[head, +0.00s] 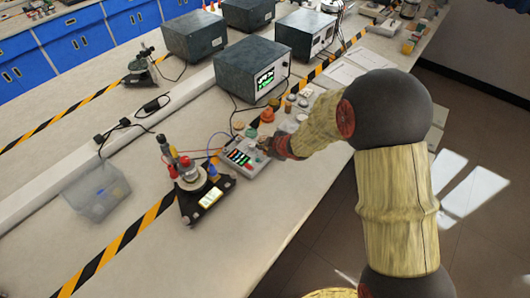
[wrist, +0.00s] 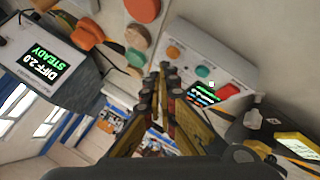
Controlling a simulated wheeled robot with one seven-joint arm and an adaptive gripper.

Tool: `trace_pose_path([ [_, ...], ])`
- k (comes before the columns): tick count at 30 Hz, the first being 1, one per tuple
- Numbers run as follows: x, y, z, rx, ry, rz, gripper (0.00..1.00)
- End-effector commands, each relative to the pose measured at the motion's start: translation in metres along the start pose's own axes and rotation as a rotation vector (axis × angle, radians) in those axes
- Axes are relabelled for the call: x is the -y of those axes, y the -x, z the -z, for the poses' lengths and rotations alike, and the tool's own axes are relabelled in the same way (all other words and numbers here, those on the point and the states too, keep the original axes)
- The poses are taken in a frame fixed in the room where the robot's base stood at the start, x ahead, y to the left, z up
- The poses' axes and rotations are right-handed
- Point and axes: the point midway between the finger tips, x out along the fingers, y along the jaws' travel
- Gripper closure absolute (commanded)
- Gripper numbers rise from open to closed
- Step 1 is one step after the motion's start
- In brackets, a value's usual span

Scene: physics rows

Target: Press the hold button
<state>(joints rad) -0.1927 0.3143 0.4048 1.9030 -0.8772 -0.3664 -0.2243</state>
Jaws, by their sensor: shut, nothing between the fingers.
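A grey control box (head: 242,160) with a small display and several buttons sits on the bench in the head view. In the head view my gripper (head: 266,146) is at the box's right end.
A grey instrument (head: 252,70) stands behind; its screen (wrist: 45,60) reads "DIFF 2.0 STEADY". Small coloured caps (head: 267,115) stand near the box. A device with a red-topped post (head: 190,175) stands to the left.

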Motion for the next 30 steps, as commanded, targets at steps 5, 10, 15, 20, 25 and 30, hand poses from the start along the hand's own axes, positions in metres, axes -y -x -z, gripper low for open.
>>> trace_pose_path([
  [5, 0.0, -0.0001, -0.0001, 0.0, 0.0, 0.0, 1.0],
  [10, 0.0022, -0.0029, -0.0022, 0.0, 0.0, 0.0, 1.0],
  [15, 0.004, -0.0057, -0.0042, 0.0, 0.0, -0.001, 1.0],
  [20, 0.0038, -0.0054, -0.0039, 0.0, 0.0, -0.001, 1.0],
  [25, 0.0041, -0.0055, -0.0041, 0.0, 0.0, 0.0, 1.0],
  [30, 0.0049, -0.0066, -0.0049, 0.0, 0.0, 0.0, 1.0],
])
